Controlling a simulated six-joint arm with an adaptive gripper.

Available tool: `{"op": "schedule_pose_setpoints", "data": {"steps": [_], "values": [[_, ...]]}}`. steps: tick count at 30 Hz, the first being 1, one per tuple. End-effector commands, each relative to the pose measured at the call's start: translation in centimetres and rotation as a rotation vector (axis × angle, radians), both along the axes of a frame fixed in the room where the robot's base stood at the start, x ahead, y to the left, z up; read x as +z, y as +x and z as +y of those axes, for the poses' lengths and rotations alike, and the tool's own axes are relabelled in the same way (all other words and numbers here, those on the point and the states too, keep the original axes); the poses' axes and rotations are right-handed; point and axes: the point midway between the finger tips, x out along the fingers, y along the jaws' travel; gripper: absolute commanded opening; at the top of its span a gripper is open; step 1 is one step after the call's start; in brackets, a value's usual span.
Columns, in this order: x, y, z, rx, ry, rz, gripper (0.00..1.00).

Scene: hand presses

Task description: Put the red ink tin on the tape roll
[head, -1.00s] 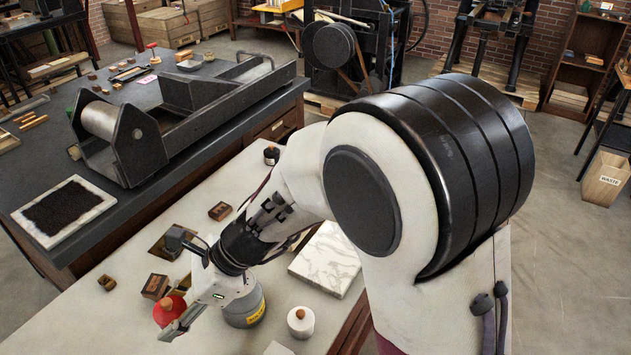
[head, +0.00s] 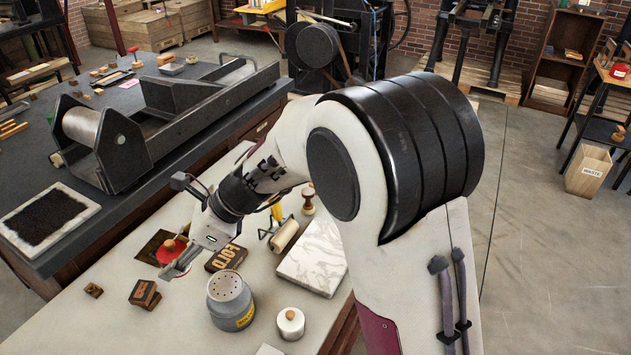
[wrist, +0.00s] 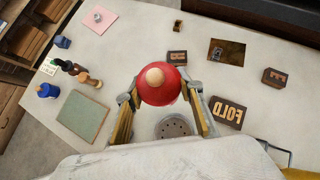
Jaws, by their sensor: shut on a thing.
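The red ink tin (head: 167,254), round with a pale wooden knob, is between the fingers of my gripper (head: 178,266). The wrist view shows the tin (wrist: 163,90) from above, with a gripper finger on each side. My gripper is shut on it and appears to hold it above the pale tabletop. I cannot make out a tape roll for certain. A small grey ring-like thing (wrist: 98,17) lies on a pink sheet in the wrist view, too small to identify.
Open tabletop surrounds the pink sheet (wrist: 95,14).

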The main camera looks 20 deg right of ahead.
Motion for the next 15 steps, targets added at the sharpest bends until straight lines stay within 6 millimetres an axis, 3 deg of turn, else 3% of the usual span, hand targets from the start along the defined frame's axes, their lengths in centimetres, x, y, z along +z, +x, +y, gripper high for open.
{"op": "schedule_pose_setpoints", "data": {"steps": [3, 15], "values": [[0.0, 3.9, -1.8, -0.076, 0.001, -0.001, 0.08], [0.0, 15.0, -8.9, -0.32, 0.001, -0.001, 0.08]]}}
